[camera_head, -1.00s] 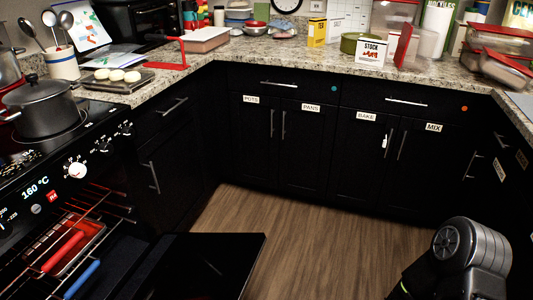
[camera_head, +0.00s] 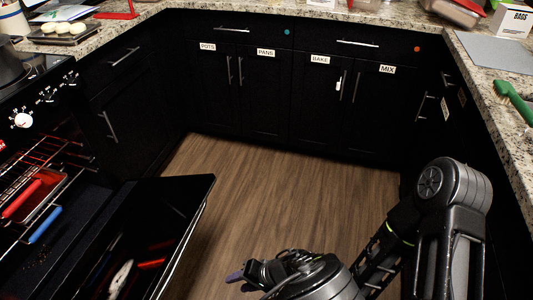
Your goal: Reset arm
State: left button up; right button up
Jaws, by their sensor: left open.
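A large dark grey arm joint of mine (camera_head: 452,188) stands at the lower right, with links running down out of the picture.
The open oven door (camera_head: 165,205) juts out at lower left; red and white patches on it may be reflections. Oven racks (camera_head: 50,165) hold red- and blue-handled things. Black cabinets (camera_head: 265,95) line the back. A green-handled tool (camera_head: 513,100) lies on the right counter. The mid-floor (camera_head: 270,180) is clear.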

pick_arm(q)
jog(key=s+a+f+g+h, duration=0.4)
jog(key=s+f, duration=0.3)
jog(key=s, duration=0.2)
jog(key=s+d+n+h, duration=0.3)
jog(key=s+h, duration=0.2)
notch_tip(320, 180, up, 20)
jog(key=w+n+t+h+p, duration=0.1)
jog(key=t+h+p, duration=0.1)
jog(key=p, duration=1.3)
jog(key=shift+w+d+f+n+t+h, duration=0.2)
jog(key=shift+w+d+n+t+h, duration=0.1)
jog(key=shift+d+t+h, duration=0.15)
pick_arm(e)
notch_tip(320, 180, up, 15)
jog(key=shift+a+r, duration=0.2)
jog(key=shift+a, duration=0.1)
jog(key=shift+w, duration=0.1)
pick_arm(q)
jog(key=shift+a, duration=0.15)
jog(key=shift+c, duration=0.5)
pick_arm(e)
jog(key=shift+a, duration=0.1)
